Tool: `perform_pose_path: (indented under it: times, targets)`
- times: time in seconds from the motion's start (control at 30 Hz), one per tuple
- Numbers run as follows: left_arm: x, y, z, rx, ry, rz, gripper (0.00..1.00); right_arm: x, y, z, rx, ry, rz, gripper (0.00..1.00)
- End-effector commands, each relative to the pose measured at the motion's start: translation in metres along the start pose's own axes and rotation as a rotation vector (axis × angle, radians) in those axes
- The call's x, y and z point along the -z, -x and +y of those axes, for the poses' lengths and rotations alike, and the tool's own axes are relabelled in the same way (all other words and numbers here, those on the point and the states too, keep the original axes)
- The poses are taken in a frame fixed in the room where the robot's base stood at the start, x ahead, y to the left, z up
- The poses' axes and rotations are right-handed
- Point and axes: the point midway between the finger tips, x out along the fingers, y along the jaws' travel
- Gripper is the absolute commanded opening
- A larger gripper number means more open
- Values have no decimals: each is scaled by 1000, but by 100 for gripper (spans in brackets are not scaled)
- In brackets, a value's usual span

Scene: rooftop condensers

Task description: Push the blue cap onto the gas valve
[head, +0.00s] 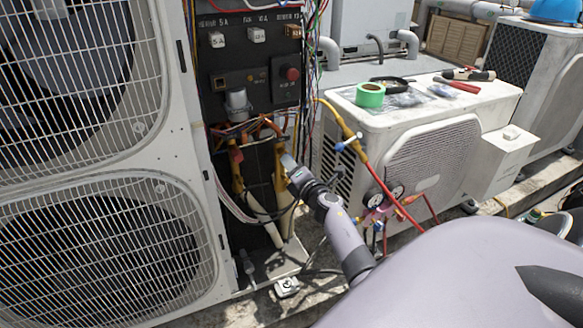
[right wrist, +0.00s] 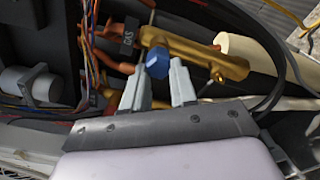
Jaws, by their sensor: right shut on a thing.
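The blue cap (right wrist: 157,62) sits between the fingertips of my right gripper (right wrist: 160,66) in the right wrist view, and the gripper is shut on it. The brass gas valve (right wrist: 205,58), beside a dark "GAS" tag (right wrist: 127,33), lies right behind the cap. The cap overlaps the valve body in this view; I cannot tell whether it touches or is seated. In the head view my right gripper (head: 288,161) is at the pipes low in the open unit; the cap is hidden there. My left gripper is not in view.
Wires and copper pipes (head: 262,130) crowd the opening under the control panel (head: 250,75). Gauges (head: 385,194) and red hoses stand beside my forearm. A white condenser (head: 440,110) carries green tape (head: 370,95) and tools.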

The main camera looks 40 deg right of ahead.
Motion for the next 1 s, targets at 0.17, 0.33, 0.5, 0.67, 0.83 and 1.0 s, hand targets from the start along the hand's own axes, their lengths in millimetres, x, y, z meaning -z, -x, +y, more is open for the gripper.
perform_pose_path:
  times: [0.17, 0.33, 0.5, 0.67, 0.83, 1.0]
  targets:
    - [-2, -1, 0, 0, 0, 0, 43, 0, -3, 0, 0, 0, 0, 0]
    - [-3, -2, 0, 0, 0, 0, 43, 0, -6, 0, 0, 1, 0, 0]
    - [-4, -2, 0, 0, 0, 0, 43, 0, -8, 0, 0, 1, 0, 0]
    - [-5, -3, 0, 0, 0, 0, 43, 0, -10, 0, 0, 1, 0, 0]
    - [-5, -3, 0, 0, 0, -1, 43, -1, -12, 0, 0, 0, 0, 0]
    - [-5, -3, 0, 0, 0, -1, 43, -1, -12, 0, -1, 0, 0, 57]
